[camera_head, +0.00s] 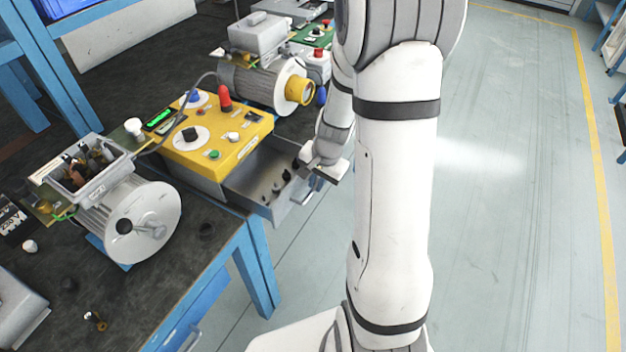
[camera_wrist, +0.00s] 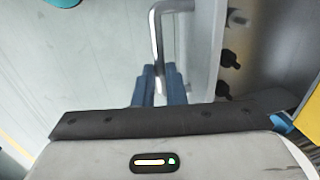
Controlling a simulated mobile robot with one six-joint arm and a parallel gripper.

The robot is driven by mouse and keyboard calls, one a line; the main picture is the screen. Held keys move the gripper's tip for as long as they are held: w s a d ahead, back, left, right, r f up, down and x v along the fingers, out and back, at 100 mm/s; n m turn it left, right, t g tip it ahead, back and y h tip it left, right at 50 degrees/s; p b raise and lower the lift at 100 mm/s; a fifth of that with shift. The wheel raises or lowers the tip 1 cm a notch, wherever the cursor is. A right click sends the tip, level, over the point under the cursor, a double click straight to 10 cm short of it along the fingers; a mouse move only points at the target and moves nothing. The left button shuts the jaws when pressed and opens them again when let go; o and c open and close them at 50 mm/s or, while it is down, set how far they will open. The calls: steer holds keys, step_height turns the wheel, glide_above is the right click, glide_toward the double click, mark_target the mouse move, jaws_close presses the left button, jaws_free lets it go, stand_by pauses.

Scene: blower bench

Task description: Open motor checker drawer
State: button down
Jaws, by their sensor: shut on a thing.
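The motor checker (camera_head: 222,135) is a yellow-topped box with knobs and a red lamp on the bench. Its grey drawer (camera_head: 295,200) is slid out well past the box front, and small dark items lie inside. The drawer front (camera_wrist: 205,50) and its inside also show in the wrist view. My gripper (camera_head: 308,168) is at the outer face of the drawer. In the wrist view, my gripper's blue-grey fingers (camera_wrist: 160,88) are shut on the light metal drawer handle (camera_wrist: 156,40). The fingers hide the handle's near end.
A motor (camera_head: 130,215) with an open terminal box stands left of the checker. Another motor (camera_head: 265,80) stands behind it. Loose small parts (camera_head: 95,320) lie on the dark bench top. The floor (camera_head: 510,180) to the right is clear.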

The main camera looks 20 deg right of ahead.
steer(key=shift+w, duration=0.1)
steer(key=c, duration=1.5)
jaws_free()
steer(key=r, duration=0.5)
steer(key=s+d+r, duration=0.1)
steer(key=r, duration=0.1)
steer(key=shift+s+r+p, duration=0.1)
steer(key=shift+r+p, duration=0.25)
